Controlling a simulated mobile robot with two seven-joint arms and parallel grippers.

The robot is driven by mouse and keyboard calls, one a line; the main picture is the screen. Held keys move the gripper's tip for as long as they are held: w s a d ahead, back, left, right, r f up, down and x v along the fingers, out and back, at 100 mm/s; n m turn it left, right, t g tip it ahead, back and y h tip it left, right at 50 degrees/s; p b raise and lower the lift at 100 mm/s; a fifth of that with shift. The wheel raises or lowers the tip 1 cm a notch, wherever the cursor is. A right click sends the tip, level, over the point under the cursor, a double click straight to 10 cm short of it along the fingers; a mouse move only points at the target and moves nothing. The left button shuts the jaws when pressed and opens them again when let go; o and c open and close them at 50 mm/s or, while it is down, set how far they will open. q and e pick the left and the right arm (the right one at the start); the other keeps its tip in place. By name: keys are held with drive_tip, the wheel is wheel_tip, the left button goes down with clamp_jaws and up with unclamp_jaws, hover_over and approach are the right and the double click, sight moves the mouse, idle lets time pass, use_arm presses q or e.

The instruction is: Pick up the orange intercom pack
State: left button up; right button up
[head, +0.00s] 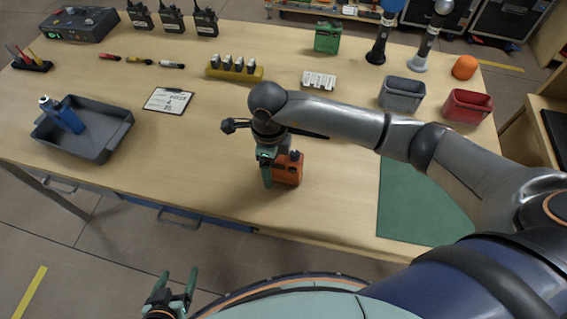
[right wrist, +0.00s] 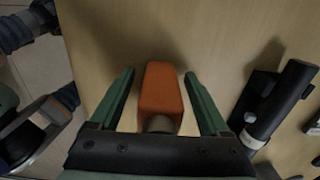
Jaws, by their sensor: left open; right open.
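The orange intercom pack (head: 289,171) stands on the wooden table near its front edge, below the wrist of my right arm. It also shows in the right wrist view (right wrist: 161,92), between the two green fingers of my right gripper (right wrist: 160,74). There is a visible gap on each side of it, so the fingers are open around it without gripping. In the head view the right gripper (head: 273,172) partly covers the pack's left side. My left gripper (head: 178,280) is open and empty in front of the table, low in the picture.
A grey tray (head: 105,150) with a blue bottle (head: 62,114) and a clipboard (head: 168,100) lie to the left. A yellow battery holder (head: 234,73) is behind. A grey bin (head: 402,95), a red bin (head: 466,107) and a green mat (head: 415,205) are right. Table left of the pack is clear.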

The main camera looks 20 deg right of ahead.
clamp_jaws()
idle(0.7)
